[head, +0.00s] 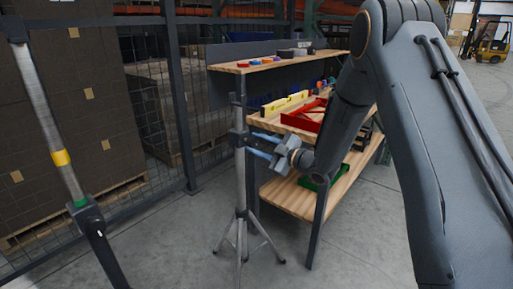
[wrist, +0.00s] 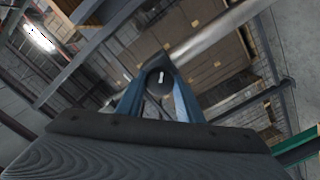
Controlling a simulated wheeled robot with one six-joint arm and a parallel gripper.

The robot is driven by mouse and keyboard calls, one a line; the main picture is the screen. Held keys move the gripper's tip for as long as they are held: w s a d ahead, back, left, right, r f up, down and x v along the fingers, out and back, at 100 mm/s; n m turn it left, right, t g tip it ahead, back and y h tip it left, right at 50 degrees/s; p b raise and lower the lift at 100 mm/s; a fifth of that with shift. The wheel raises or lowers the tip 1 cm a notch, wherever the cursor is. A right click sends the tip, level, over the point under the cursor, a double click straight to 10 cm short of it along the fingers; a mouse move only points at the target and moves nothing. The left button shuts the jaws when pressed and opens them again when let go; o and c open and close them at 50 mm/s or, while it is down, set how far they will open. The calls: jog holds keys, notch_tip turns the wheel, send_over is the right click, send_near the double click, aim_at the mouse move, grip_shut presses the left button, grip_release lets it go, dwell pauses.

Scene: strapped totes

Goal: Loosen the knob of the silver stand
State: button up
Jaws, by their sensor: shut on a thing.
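The silver stand (head: 241,185) stands upright on the floor on spread tripod legs, in front of the shelf bench. A dark collar sits around its pole, with the knob on the right side, mostly hidden by my fingers in the head view. My gripper (head: 252,144) reaches in from the right, level with the collar. In the wrist view, the blue fingers of my gripper (wrist: 160,72) close around the dark round knob (wrist: 160,82), which has a pale mark on its face. The silver pole (wrist: 215,28) runs diagonally behind it.
A wooden bench (head: 330,185) with shelves stands behind the stand, holding a red tray (head: 304,117) and a yellow level (head: 284,104). A pole with a yellow band (head: 61,158) stands at the near left. Wire fencing and stacked boxes (head: 70,90) are behind. Floor in front is clear.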

jog(key=n+b, duration=0.3)
jog(key=n, duration=0.3)
jog(key=shift+b, duration=0.35)
jog(key=n+b, duration=0.4)
jog(key=n, duration=0.1)
jog(key=shift+n, duration=0.4)
jog(key=n+b, duration=0.6)
jog(key=b, duration=0.1)
jog(key=shift+w+f+b, duration=0.1)
jog(key=shift+b, duration=0.2)
jog(key=n+b, duration=0.3)
jog(key=b, duration=0.1)
jog(key=shift+n, duration=0.3)
jog(key=n+b, duration=0.1)
jog(key=b, duration=0.2)
jog(key=shift+n, duration=0.4)
jog(key=shift+r, duration=0.2)
jog(key=o, duration=1.1)
jog(key=shift+c, duration=0.2)
